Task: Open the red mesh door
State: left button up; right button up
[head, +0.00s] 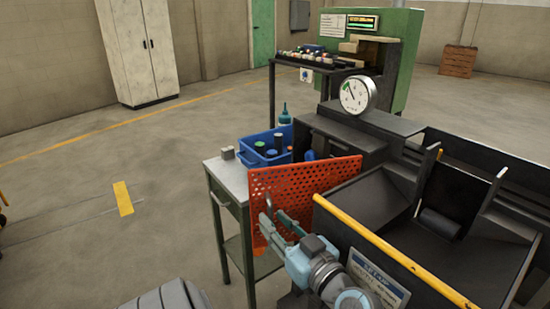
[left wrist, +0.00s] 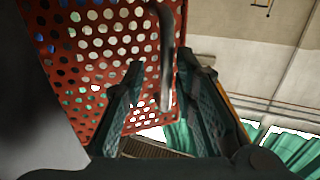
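The red mesh door (head: 300,184) is an upright perforated panel at the near left side of the dark machine. It also fills the upper left of the left wrist view (left wrist: 95,45). I cannot tell exactly how far it stands open. A dark upright handle bar (left wrist: 167,45) is in front of the mesh in the left wrist view. My left gripper (head: 272,222) is at the mesh's lower part. Its fingers (left wrist: 160,85) are apart, with the handle bar between them, nearer the right finger. I cannot tell if they touch it. My right gripper is not in view.
A grey side table (head: 229,172) with a blue bin (head: 259,150) stands behind the door's left side. A yellow rail (head: 390,250) runs along the machine's near edge. A round gauge (head: 357,94) and green cabinet (head: 401,55) are behind. The floor at left is open.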

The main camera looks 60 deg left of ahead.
pick_arm(q)
send_near(263, 173)
jog(key=a, duration=0.5)
jog(key=shift+d, duration=0.1)
dwell(0.3)
